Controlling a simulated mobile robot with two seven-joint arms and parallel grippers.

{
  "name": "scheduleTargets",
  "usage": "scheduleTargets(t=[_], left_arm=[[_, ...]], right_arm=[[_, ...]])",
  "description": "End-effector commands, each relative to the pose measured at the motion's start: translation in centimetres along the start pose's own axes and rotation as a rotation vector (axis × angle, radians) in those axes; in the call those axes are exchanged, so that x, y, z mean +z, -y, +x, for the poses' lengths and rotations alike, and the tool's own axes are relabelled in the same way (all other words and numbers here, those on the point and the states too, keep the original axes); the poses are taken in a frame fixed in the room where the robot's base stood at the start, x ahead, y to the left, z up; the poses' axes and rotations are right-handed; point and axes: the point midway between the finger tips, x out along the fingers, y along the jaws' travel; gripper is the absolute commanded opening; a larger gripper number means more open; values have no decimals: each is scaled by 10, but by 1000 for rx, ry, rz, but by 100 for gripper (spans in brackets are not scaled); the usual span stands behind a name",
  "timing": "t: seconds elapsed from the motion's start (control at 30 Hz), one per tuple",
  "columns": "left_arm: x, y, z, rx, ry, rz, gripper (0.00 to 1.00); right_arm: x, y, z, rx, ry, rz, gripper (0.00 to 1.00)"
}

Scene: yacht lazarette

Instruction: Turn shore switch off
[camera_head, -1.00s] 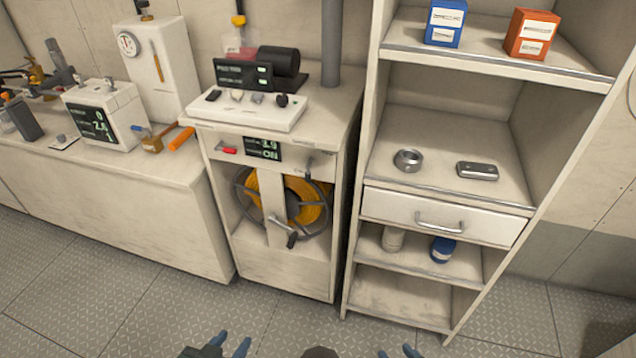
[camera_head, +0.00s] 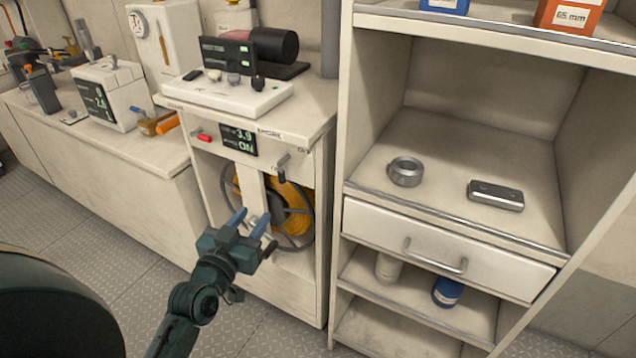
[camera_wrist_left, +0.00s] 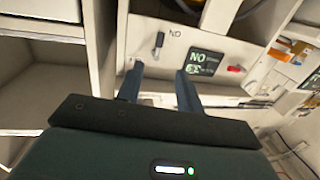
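The white cabinet (camera_head: 318,215) has a front panel with a small dark display (camera_head: 240,141) reading "3.9" and "ON". To the right of the display, a small grey lever switch (camera_head: 283,160) sticks out, likely the shore switch; its label is too small to read surely. In the left wrist view the panel is upside down, with the lever (camera_wrist_left: 158,42) beside the display (camera_wrist_left: 206,62). My left gripper (camera_head: 250,221) is open and empty, in front of and below the panel, apart from the lever. My right gripper is out of view.
A red toggle (camera_head: 204,137) sits left of the display. Below is a reel (camera_head: 290,212) with yellow hose or cable and a crank. A shelf unit (camera_head: 345,130) with a drawer stands close on the right. A low white counter (camera_head: 130,172) runs left.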

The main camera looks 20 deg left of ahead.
Motion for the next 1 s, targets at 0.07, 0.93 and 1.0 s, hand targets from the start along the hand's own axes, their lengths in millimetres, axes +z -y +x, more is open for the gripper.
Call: scheduleTargets(t=[0.07, 0.93, 1.0], left_arm=[[0, 6, 2, -13, -18, -3, 37], [-7, 11, 127, -19, -28, -4, 37], [-7, 11, 131, -19, -27, -4, 37]], right_arm=[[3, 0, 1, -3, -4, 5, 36], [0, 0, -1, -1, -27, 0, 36], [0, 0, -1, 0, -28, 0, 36]])
